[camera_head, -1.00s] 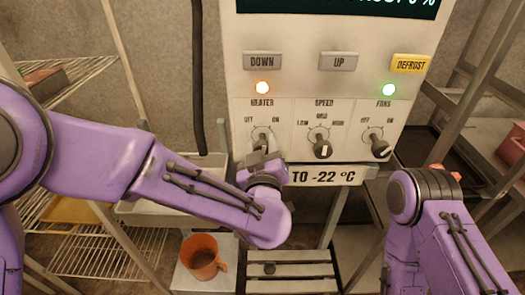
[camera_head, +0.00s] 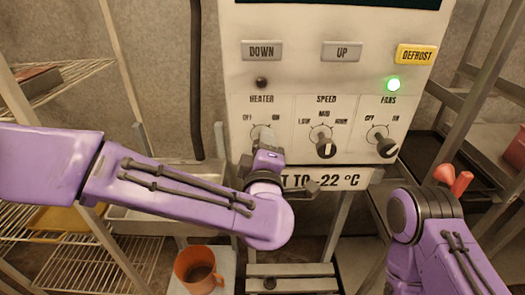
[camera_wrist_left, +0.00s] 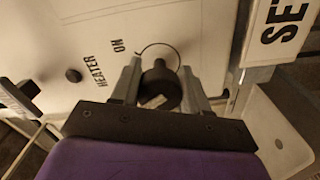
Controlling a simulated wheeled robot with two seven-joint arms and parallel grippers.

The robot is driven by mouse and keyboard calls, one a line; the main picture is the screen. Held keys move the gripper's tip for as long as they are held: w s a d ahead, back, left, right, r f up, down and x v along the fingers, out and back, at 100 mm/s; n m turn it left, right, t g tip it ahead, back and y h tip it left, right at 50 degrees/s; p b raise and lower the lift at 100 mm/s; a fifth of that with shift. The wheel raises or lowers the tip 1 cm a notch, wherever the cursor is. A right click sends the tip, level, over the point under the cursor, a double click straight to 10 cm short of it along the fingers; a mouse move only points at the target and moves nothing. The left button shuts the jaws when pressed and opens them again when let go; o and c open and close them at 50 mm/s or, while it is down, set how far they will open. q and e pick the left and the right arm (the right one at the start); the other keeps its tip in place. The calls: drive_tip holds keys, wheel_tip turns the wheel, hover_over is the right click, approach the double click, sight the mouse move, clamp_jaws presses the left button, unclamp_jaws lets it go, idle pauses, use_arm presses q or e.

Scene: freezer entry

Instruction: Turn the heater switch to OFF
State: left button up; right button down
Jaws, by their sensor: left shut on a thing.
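The heater switch is a dark round knob with a pale mark, clear in the left wrist view (camera_wrist_left: 161,84) between my two grey fingers. My left gripper (camera_head: 266,142) is shut on it, with a finger on each side. In the head view the gripper hides most of the knob, below the HEATER label (camera_head: 262,99). The heater lamp (camera_head: 262,82) above the label is dark. The exact pointing of the knob is hard to tell.
The speed knob (camera_head: 325,147) and the fans knob (camera_head: 384,145) sit close to the right on the same panel. The fans lamp (camera_head: 393,84) glows green. An orange mug (camera_head: 197,268) stands below my left arm. Wire shelving (camera_head: 85,265) lies at the left.

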use_arm(q)
drive_tip(key=shift+n, duration=0.3)
idle(0.4)
drive_tip(key=o, duration=1)
drive_tip(key=shift+o, duration=0.2)
drive_tip(key=shift+s, duration=0.1)
drive_tip(key=s+b, duration=0.2)
drive_tip(key=s, duration=0.8)
drive_tip(key=shift+s, duration=0.15)
